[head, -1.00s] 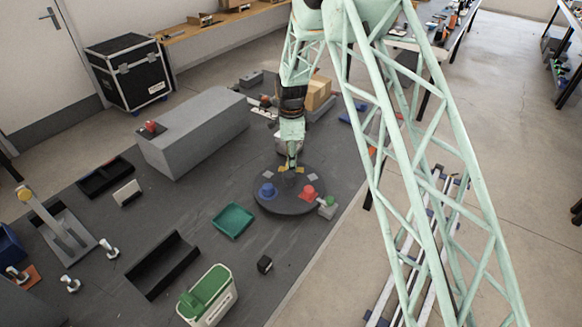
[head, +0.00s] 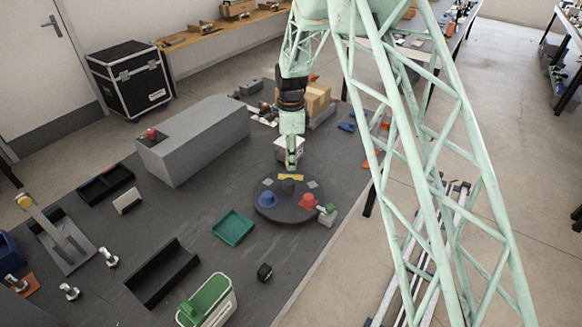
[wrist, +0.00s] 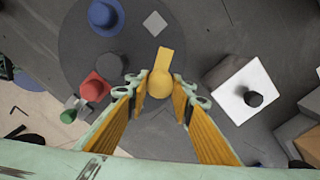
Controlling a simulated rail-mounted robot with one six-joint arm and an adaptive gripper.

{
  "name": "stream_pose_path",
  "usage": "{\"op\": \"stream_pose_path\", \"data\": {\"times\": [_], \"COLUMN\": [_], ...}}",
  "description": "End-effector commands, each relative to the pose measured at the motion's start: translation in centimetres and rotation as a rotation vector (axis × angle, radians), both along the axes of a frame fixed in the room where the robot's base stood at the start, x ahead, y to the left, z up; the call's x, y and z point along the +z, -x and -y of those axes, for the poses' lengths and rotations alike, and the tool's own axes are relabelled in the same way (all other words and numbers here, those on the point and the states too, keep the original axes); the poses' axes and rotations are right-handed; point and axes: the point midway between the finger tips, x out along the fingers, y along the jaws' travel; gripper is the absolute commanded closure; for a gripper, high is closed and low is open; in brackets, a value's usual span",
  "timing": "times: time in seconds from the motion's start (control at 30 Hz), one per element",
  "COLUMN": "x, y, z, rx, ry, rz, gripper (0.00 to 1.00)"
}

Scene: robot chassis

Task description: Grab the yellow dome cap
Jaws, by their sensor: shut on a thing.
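The yellow dome cap (wrist: 160,85) sits between the two yellow-lined fingers of my gripper (wrist: 159,98) in the wrist view. My gripper is shut on it. A flat yellow strip (wrist: 165,58) shows just beyond the cap, and I cannot tell whether they are joined. In the head view my gripper (head: 291,166) is just above the far side of the round dark disc (head: 272,213). The yellow strip shows below the fingers there, and the cap cannot be made out apart from them.
The disc also bears a blue dome cap (wrist: 104,16), a red cap (wrist: 95,86), a black dome (wrist: 112,65) and a pale square pad (wrist: 155,23). A white box with a black knob (wrist: 242,89) stands close to my gripper. A green tray (head: 233,228) lies left of the disc.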

Motion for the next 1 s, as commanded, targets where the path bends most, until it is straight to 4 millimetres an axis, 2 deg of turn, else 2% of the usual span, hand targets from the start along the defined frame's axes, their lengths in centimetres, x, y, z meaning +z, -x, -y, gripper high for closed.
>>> {"op": "stream_pose_path", "data": {"times": [0.2,0.33,1.0], "x": [2.8,3.7,4.1], "y": [0.0,0.0,0.0], "z": [0.0,0.0,0.0], "rx": [0.0,0.0,0.0], "ry": [0.0,0.0,0.0], "rz": [0.001,0.0,-0.001], "gripper": [0.86,0.86,0.86]}}
